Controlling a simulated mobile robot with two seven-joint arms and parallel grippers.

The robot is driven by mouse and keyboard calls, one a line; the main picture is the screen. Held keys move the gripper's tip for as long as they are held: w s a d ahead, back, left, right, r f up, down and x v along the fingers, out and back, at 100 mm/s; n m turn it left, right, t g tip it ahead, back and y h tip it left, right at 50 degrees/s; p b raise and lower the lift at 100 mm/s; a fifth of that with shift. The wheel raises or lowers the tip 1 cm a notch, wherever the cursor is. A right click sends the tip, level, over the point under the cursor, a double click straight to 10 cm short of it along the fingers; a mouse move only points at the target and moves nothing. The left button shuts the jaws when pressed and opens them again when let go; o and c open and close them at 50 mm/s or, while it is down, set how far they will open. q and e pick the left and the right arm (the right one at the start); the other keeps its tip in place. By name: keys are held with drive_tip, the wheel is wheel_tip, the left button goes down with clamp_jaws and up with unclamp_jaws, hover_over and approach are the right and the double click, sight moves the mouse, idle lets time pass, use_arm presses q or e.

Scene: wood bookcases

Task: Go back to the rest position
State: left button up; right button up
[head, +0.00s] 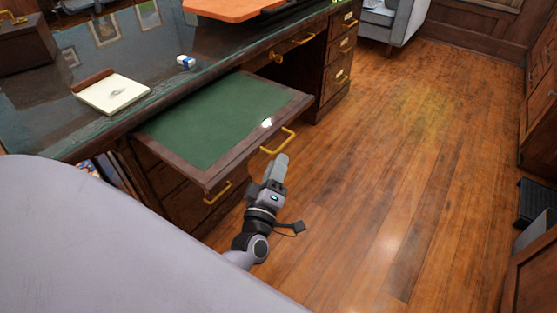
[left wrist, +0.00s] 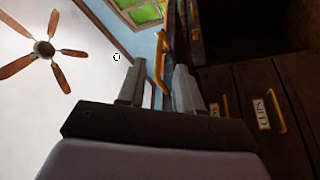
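My left gripper (head: 279,164) is low in front of the desk, just below the brass handle (head: 278,141) of a pulled-out green-topped board (head: 215,122). In the left wrist view, the two fingers (left wrist: 160,80) stand apart with nothing held between them. The brass handle (left wrist: 160,58) shows beyond the fingertips, in line with the gap. Whether a finger touches it I cannot tell. My right gripper is in neither view.
The desk (head: 150,55) carries a notepad (head: 111,93) and a small blue-and-white item (head: 186,62). Drawers with brass handles (head: 343,75) are below. Wood floor (head: 400,150) lies open to the right. A grey armchair (head: 395,22) is at the back.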

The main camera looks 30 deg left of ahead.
use_arm(q)
drive_tip(key=shift+d, duration=0.1)
idle(0.4)
drive_tip(key=s+d+f+m+g+h, duration=0.4)
drive_tip(key=s+f+m+g, duration=0.1)
drive_tip(key=s+m, duration=0.4)
drive_tip(key=s+d+f+m+g+h, duration=0.4)
drive_tip(key=s+f+m, duration=0.1)
drive_tip(key=s+m, duration=0.35)
wheel_tip(320, 180, up, 13)
drive_tip(key=s+a+p, duration=0.1)
drive_tip(key=p, duration=1.4)
drive_tip(key=shift+a+f+y+p, duration=0.15)
drive_tip(key=shift+a+y+p, duration=0.1)
drive_tip(key=shift+y+p, duration=0.05)
drive_tip(key=shift+s, duration=0.1)
